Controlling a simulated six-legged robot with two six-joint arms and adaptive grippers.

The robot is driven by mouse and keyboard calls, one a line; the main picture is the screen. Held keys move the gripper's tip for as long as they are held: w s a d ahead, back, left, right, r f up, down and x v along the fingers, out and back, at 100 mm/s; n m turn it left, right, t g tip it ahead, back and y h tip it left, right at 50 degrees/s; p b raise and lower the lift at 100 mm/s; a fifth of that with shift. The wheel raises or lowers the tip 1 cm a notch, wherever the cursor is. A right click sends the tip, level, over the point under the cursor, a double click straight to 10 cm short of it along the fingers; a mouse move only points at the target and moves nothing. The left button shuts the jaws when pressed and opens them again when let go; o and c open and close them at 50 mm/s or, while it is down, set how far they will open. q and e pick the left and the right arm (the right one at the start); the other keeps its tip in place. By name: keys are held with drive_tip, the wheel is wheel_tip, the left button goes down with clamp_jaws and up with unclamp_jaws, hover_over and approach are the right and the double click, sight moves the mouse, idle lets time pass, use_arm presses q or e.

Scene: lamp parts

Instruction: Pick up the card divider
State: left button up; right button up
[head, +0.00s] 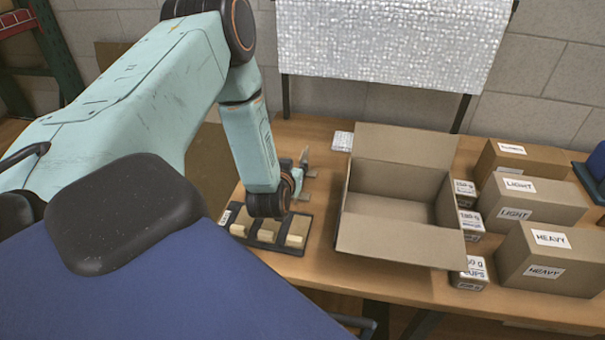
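I cannot make out a card divider for certain. A black tray (308,226) with several pale blocks (297,239) lies at the table's left front edge. My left gripper (307,168) shows only partly, low over the table between tray and pad. Its grey fingers are small and half hidden, so I cannot tell if they are open or hold anything. My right gripper is not in view.
An open, empty-looking cardboard box (385,240) stands mid-table with its flaps out. Small labelled boxes (470,273) stand to its right, beside cartons marked LIGHT (556,205) and HEAVY (570,275). A silvery panel (385,40) stands behind the table.

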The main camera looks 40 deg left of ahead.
sight(300, 161)
use_arm(q)
drive_tip(key=x, duration=0.3)
drive_tip(key=shift+w+d, duration=0.15)
drive_tip(key=shift+w, duration=0.2)
drive_tip(key=shift+w+d+f, duration=0.1)
drive_tip(key=shift+w, duration=0.25)
drive_tip(key=shift+s+a, duration=0.25)
drive_tip(key=shift+c, duration=2.1)
drive_tip(key=shift+w+d, duration=0.2)
drive_tip(key=shift+w, duration=0.05)
clamp_jaws()
drive_tip(key=shift+s+a, duration=0.1)
drive_tip(key=shift+s, duration=0.05)
